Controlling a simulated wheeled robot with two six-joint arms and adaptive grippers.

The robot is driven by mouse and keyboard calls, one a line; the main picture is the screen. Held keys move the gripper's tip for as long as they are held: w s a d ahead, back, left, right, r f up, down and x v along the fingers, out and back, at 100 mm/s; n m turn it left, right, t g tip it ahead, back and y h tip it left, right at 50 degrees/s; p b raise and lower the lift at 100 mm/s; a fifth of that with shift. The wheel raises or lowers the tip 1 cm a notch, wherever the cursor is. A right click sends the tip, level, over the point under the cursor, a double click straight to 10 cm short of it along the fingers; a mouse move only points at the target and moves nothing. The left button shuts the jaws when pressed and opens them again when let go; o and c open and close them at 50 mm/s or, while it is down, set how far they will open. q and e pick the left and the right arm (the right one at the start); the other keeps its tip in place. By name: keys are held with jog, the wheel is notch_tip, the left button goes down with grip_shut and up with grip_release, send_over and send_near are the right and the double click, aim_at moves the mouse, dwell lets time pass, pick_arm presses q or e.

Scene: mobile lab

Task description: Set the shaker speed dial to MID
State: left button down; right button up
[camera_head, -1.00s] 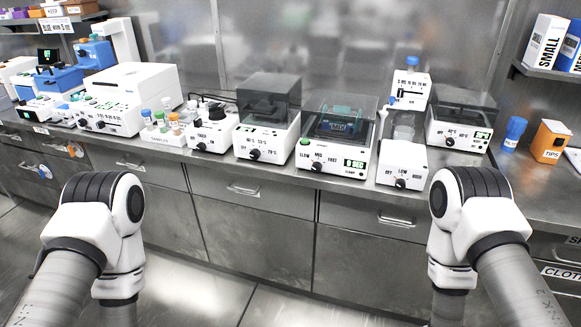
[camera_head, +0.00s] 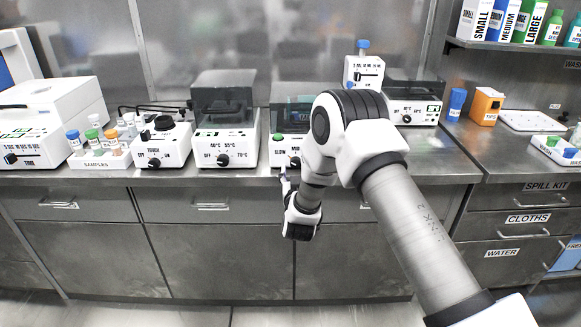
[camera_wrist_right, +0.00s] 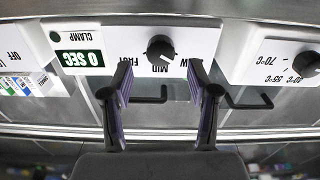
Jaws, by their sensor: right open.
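The shaker (camera_head: 279,154) stands on the bench, partly hidden behind my right arm in the head view. Its green button and the SLOW label show there. In the wrist view its front panel (camera_wrist_right: 104,35) is upside down, with a 0 SEC display. The black speed dial (camera_wrist_right: 160,48) is near the middle, and its white mark appears to point toward the SLOW side, away from MID. My right gripper (camera_wrist_right: 160,68) is open and empty, its fingertips either side of the dial in that view, apparently short of it. In the head view the right gripper (camera_head: 285,183) is at the bench's front edge. My left gripper is out of view.
A heater (camera_head: 225,145) stands left of the shaker, with a TOUCH mixer (camera_head: 161,150) and a sample rack (camera_head: 100,157) farther left. Drawer handles (camera_wrist_right: 150,98) stick out below the bench edge. The floor in front is clear.

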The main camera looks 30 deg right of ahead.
aim_at(296, 164)
jog(key=x, duration=0.3)
jog(key=shift+w+a, duration=0.15)
jog(key=shift+w, duration=0.05)
jog(key=shift+w+d+f, duration=0.1)
jog(key=shift+w+d, duration=0.2)
jog(key=shift+d, duration=0.1)
jog(key=shift+c, duration=0.4)
grip_shut()
